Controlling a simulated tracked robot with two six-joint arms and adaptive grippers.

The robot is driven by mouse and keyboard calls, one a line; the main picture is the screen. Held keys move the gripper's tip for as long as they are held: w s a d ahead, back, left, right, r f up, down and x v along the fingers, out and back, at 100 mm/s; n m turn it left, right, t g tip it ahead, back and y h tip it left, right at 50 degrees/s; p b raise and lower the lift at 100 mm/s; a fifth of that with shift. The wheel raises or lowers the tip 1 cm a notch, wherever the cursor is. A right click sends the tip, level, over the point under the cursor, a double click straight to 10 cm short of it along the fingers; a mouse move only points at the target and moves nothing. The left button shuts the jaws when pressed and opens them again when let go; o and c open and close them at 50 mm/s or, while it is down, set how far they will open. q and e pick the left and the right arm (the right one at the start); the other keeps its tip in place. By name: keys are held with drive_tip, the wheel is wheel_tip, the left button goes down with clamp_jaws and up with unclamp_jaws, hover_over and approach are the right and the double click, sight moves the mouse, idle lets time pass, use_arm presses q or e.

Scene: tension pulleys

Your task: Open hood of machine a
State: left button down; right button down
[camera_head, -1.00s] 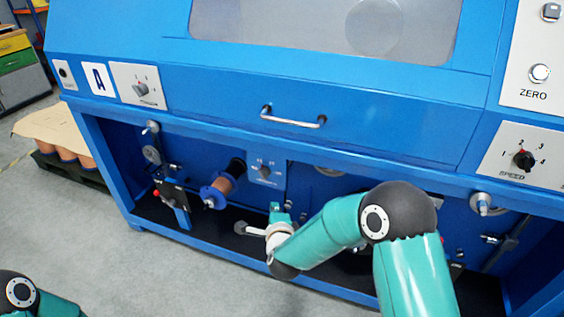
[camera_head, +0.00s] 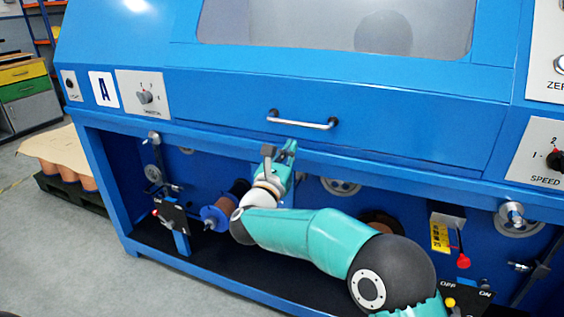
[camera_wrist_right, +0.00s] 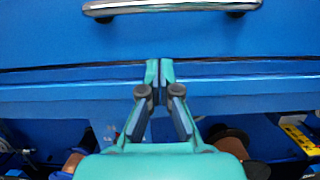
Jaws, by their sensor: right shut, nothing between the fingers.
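Machine A is a blue cabinet with a white "A" plate (camera_head: 103,89). Its sloped hood (camera_head: 210,92) is closed and has a window. A chrome bar handle (camera_head: 302,123) is on the hood's lower front; it also shows at the top of the right wrist view (camera_wrist_right: 185,7). My right gripper (camera_head: 290,146) is just below the handle, near the hood's lower edge. In the right wrist view its fingertips (camera_wrist_right: 160,66) are together and empty, pointing up toward the handle, apart from it. My left gripper is not in view.
Below the hood is an open bay with a copper spool (camera_head: 221,212), pulleys (camera_head: 342,187) and a yellow-labelled switch box (camera_head: 441,235). Knob panels (camera_head: 143,94) flank the hood. A pallet with copper rolls (camera_head: 64,172) stands at the left. Grey floor is free in front.

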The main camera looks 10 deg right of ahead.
sight(291, 136)
drive_tip(key=shift+w+d+r, duration=0.3)
drive_tip(key=shift+w+r, duration=0.05)
drive_tip(key=shift+w, duration=0.15)
drive_tip(key=shift+w+d+r, duration=0.3)
drive_tip(key=shift+w+r, duration=0.05)
drive_tip(key=shift+w, duration=0.15)
drive_tip(key=shift+s+a+r, duration=0.2)
drive_tip(key=shift+s+r, duration=0.15)
drive_tip(key=shift+r, duration=0.15)
drive_tip(key=shift+s+a+r, duration=0.15)
drive_tip(key=shift+s+r, duration=0.2)
drive_tip(key=shift+r, duration=0.1)
drive_tip(key=shift+s+a+r, duration=0.15)
drive_tip(key=shift+r, duration=0.15)
drive_tip(key=shift+p, duration=0.3)
